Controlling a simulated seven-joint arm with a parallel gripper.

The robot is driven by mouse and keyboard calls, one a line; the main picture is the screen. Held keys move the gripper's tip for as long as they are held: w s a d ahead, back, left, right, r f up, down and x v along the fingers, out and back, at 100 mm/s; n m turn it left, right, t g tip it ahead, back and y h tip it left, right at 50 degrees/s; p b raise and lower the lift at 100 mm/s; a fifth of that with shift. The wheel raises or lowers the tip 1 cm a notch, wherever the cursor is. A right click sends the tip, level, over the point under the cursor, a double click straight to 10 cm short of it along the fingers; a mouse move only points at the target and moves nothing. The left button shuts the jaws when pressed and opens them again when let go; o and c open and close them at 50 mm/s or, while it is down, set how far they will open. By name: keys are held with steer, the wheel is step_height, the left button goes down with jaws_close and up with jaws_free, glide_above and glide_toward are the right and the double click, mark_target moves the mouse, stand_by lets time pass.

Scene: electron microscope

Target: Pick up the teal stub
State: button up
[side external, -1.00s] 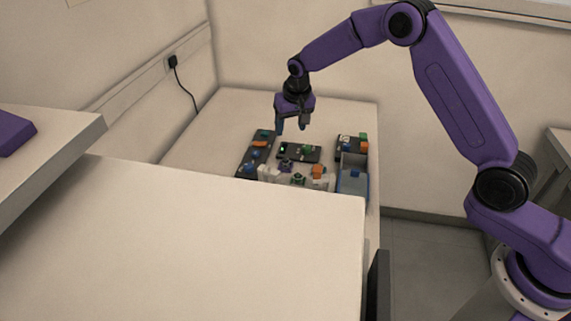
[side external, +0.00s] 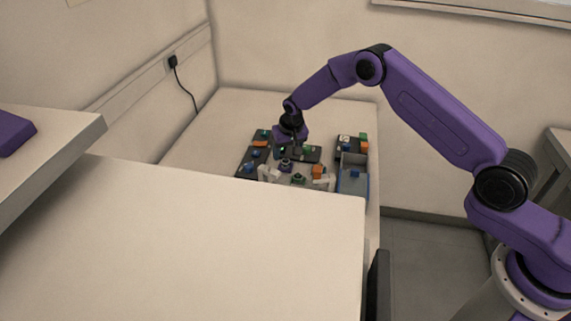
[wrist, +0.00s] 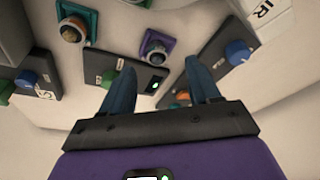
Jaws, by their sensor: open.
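The teal stub (side external: 264,133) appears at the far end of the left dark tray (side external: 247,168), just beyond an orange stub (side external: 260,143). In the wrist view a small teal-green patch (wrist: 174,105) shows beside the orange stub (wrist: 182,95), mostly hidden by my gripper; I cannot tell its full shape. My gripper (side external: 290,148) is low over the trays, to the right of the teal stub. In the wrist view its two blue fingers (wrist: 162,68) are spread and empty, above the middle dark tray (wrist: 135,73).
The middle tray holds a green stub (wrist: 110,77). A blue stub (wrist: 238,52) sits on the left tray, at the right of the wrist view. Purple (wrist: 157,45) and teal-based (wrist: 75,22) holders stand close by. A grey bin (side external: 353,187) stands right. The table behind is clear.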

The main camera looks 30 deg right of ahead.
mark_target(286, 160)
steer(key=shift+d+x, duration=0.15)
steer(key=shift+x, duration=1.15)
steer(key=shift+d+x, duration=0.1)
steer(key=shift+x, duration=1.15)
steer(key=shift+w+r, duration=0.1)
steer(key=shift+w, duration=0.1)
steer(key=c, duration=1.1)
